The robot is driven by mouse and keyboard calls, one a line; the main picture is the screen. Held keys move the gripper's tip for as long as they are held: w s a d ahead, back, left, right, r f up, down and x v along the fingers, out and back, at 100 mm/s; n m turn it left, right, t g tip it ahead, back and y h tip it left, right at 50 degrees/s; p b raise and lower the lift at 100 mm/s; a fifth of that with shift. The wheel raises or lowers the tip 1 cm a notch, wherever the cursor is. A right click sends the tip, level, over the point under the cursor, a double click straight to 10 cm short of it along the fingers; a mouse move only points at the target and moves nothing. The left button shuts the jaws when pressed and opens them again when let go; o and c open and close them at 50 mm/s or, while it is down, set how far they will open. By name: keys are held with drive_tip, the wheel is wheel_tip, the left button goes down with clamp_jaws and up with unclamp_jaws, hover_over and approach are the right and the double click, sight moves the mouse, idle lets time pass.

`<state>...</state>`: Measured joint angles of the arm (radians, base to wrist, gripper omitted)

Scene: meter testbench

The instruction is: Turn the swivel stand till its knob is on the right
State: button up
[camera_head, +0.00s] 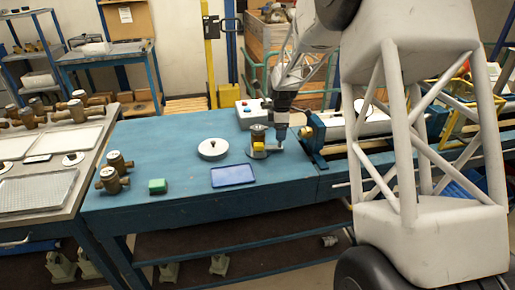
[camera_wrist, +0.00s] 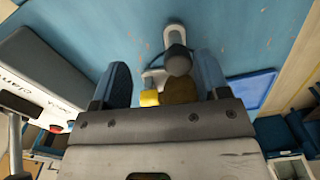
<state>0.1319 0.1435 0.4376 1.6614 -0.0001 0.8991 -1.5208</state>
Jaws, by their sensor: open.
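The swivel stand (camera_head: 258,154) is a low grey plate on the blue bench, carrying a brass meter (camera_head: 258,131) with a yellow part (camera_head: 258,146). Its plate reaches right, toward my gripper (camera_head: 281,134). In the wrist view, the rounded pale end of the stand (camera_wrist: 175,32) bears a grey upright post that looks like the knob (camera_wrist: 179,62). My gripper (camera_wrist: 162,80) is open, its two blue fingers on either side of this post. The brass meter (camera_wrist: 180,92) is partly hidden by the gripper body. I cannot tell whether a finger touches the knob.
A blue tray (camera_head: 233,175) lies in front of the stand, and a white round lid-like disc (camera_head: 212,150) is to its left. A grey-white box (camera_head: 250,113) stands behind. A clamp rig (camera_head: 316,138) is close on the right.

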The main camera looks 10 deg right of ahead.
drive_tip(key=o, duration=0.3)
drive_tip(key=shift+r, duration=0.1)
drive_tip(key=shift+r, duration=2.65)
drive_tip(key=shift+s+r+n, duration=0.2)
drive_tip(key=shift+s+r, duration=0.25)
drive_tip(key=shift+r, duration=0.25)
drive_tip(key=shift+s+r+n, duration=0.2)
drive_tip(key=shift+s+r, duration=0.25)
drive_tip(key=shift+r, duration=0.2)
drive_tip(key=shift+f, duration=0.15)
drive_tip(key=shift+f, duration=2.8)
